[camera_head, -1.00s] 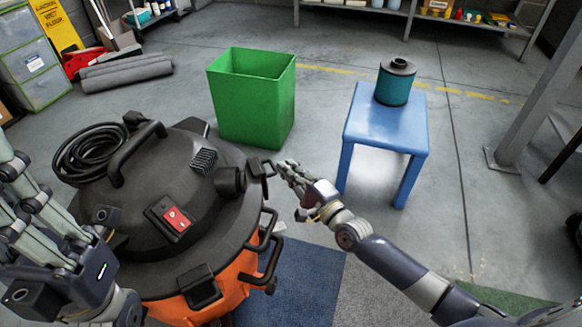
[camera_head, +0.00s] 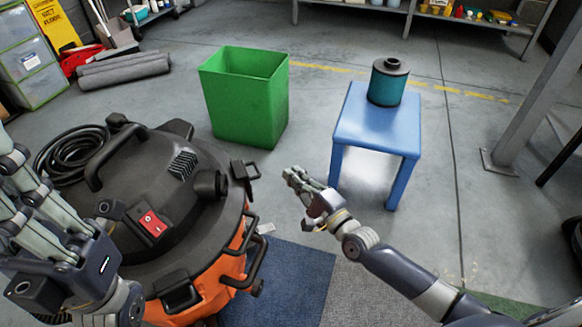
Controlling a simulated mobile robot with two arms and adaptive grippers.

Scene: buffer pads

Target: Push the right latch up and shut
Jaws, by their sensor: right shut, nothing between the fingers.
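The vacuum (camera_head: 120,205) stands at the left, with a black lid on an orange tank (camera_head: 222,275). Its right latch (camera_head: 245,175) is a small black piece at the lid's right rim, beside a round black port. I cannot tell whether it is fully shut. My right gripper (camera_head: 296,180) is shut and empty, to the right of this latch with a clear gap between them. My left gripper (camera_head: 22,172) is at the left edge, over the vacuum's left side; its fingertips are partly cut off and its opening is unclear.
Another black latch (camera_head: 178,293) is at the vacuum's front, and a black tube handle (camera_head: 257,258) juts out at its right. A green bin (camera_head: 245,105) stands behind. A blue stool (camera_head: 385,128) bears a teal filter (camera_head: 388,84).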

